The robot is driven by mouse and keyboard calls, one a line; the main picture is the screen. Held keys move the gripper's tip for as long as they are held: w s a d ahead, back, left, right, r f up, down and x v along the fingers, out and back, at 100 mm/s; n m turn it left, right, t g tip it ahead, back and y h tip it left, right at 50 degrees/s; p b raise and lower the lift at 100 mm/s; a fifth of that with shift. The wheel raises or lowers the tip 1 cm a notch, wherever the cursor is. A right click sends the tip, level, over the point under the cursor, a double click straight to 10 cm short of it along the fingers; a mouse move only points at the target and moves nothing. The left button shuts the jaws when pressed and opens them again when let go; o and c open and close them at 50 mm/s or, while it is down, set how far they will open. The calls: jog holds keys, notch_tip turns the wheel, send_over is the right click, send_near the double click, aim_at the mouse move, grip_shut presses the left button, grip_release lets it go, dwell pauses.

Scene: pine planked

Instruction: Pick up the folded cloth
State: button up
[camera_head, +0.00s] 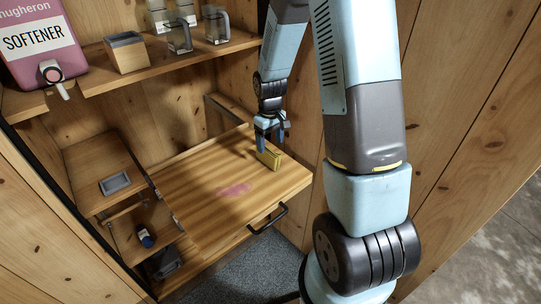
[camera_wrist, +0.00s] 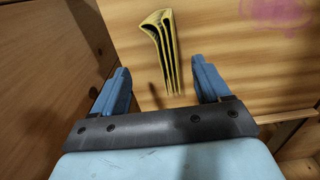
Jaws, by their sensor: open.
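The folded cloth (camera_head: 270,157) is yellow and stands on the wooden board near its right back corner. In the wrist view the folded cloth (camera_wrist: 165,48) shows several layers edge-on, with dark gaps between them. My gripper (camera_head: 268,138) is just above and beside the cloth in the head view. In the wrist view my gripper (camera_wrist: 163,88) is open, with its two blue fingers apart. The cloth lies ahead of the gap between the fingers, and nothing is held. I cannot tell whether a finger touches the cloth.
The wooden board (camera_head: 200,205) has a pink stain (camera_head: 233,190) and a black handle (camera_head: 267,219) at its front. Wooden walls stand close behind and to the right. A shelf (camera_head: 165,70) above holds a wooden box (camera_head: 127,52), glass jugs and a softener dispenser (camera_head: 45,40).

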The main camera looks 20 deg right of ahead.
aim_at(269, 147)
jog(key=shift+a+f, duration=0.15)
jog(key=shift+f, duration=2.2)
jog(key=c, duration=1.2)
jog(key=shift+r, duration=0.1)
